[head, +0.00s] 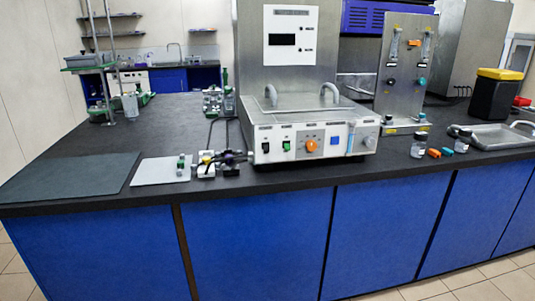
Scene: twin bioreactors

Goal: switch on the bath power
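The bath (308,125) is a metal-topped unit with a pale front panel, standing on the dark bench near its front edge. The labels are too small to read, so I cannot tell which is the bath power or how each switch is set. My gripper is not in view.
Small dark and white fittings (207,165) lie close to the panel's left side. A white plate (160,171) and a dark mat (70,177) lie farther left. Vials (418,146) and a metal tray (495,136) are at the right. The panel's front is unobstructed.

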